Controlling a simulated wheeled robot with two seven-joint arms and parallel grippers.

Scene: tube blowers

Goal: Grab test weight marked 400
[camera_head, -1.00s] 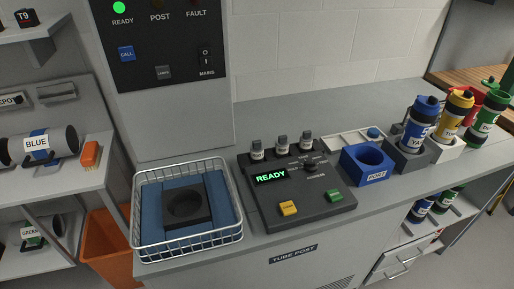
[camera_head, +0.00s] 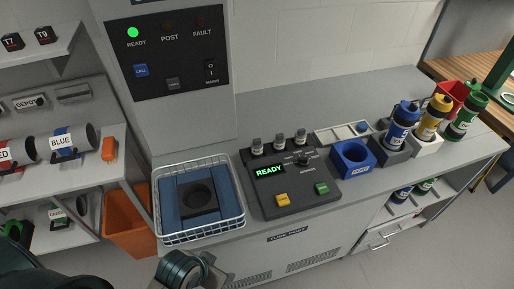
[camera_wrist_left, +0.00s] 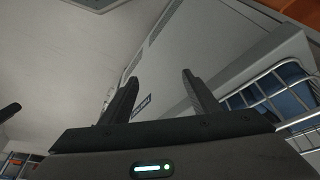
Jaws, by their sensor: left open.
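I cannot make out a weight marked 400 in these views. In the head view a part of my arm shows at the bottom, but no fingertips. My right gripper is not in view.
The wire basket (camera_head: 240,205) with blue padding stands left of the console (camera_head: 300,208), which reads READY. A blue cup holder (camera_head: 352,160) and blue, yellow and green bottles stand to the right. Shelves at left hold the BLUE carrier (camera_head: 64,142) and blocks T7 and T9.

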